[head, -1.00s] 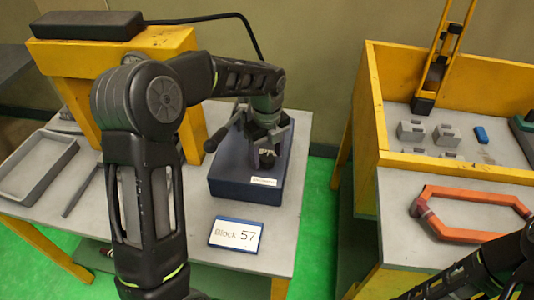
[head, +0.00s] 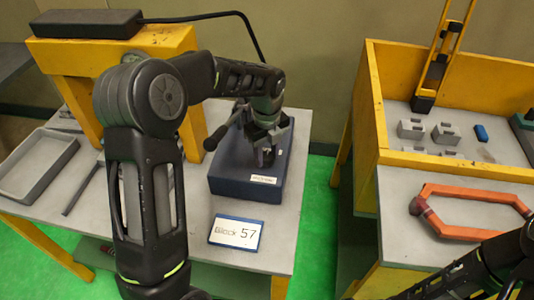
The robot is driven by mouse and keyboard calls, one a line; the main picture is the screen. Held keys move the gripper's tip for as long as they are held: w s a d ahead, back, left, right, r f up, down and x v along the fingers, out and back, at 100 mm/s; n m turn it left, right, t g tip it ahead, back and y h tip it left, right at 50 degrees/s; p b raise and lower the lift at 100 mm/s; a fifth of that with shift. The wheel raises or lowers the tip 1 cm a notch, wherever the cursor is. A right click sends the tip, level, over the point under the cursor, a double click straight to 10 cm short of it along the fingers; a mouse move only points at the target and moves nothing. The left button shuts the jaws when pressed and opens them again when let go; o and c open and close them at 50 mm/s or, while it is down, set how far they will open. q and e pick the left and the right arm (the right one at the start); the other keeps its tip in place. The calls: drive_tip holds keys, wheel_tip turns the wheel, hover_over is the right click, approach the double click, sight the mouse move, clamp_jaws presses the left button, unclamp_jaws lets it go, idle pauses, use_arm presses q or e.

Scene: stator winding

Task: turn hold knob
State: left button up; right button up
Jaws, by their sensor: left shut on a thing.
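A dark blue box (head: 238,172) with a small white label (head: 264,180) stands on the left table. My left arm reaches over the table from the left, and my left gripper (head: 266,150) points down at the top of this box. It is shut on a small dark part there, which looks like the knob; the fingers mostly hide it. A dark lever with a round end (head: 212,143) sticks out to the left beside the gripper. My right arm shows only in the bottom right corner, and its gripper is out of view.
A "Block 57" sign (head: 236,233) lies in front of the box. A grey tray (head: 40,190) is at the left. A gap separates the tables.

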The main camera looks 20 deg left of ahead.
use_arm(q)
clamp_jaws()
